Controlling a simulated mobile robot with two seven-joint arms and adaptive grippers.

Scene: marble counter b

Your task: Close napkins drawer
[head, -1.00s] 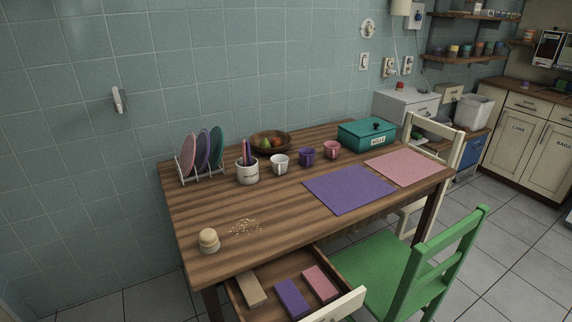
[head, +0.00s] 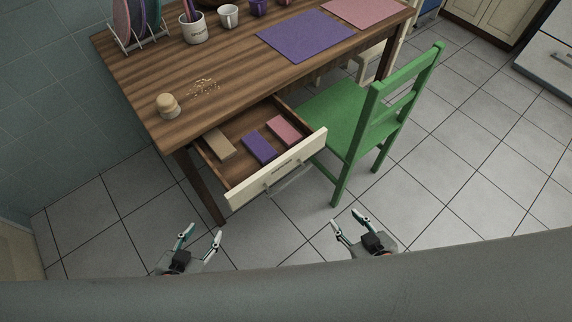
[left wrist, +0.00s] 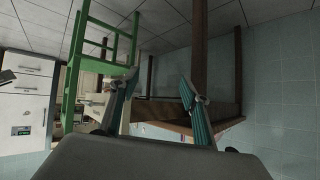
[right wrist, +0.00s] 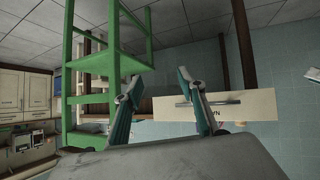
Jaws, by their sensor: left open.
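The napkins drawer's cream front (head: 280,172) stands pulled out from the wooden table (head: 165,70), with a metal bar handle (head: 290,181). Inside lie a purple napkin stack (head: 260,147), a pink one (head: 284,130) and a tan block (head: 218,143). My left gripper (head: 203,232) is open and empty, low in front of the drawer's left end and apart from it. My right gripper (head: 346,220) is open and empty, in front and to the right of the drawer, touching nothing. The drawer front also shows in the right wrist view (right wrist: 245,106), partly behind a finger.
A green chair (head: 345,115) stands close to the drawer's right side. On the tabletop are a wooden shaker-like object (head: 167,105), crumbs (head: 204,87), a white crock (head: 193,29) and a purple mat (head: 305,37). The tiled floor before the drawer is clear.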

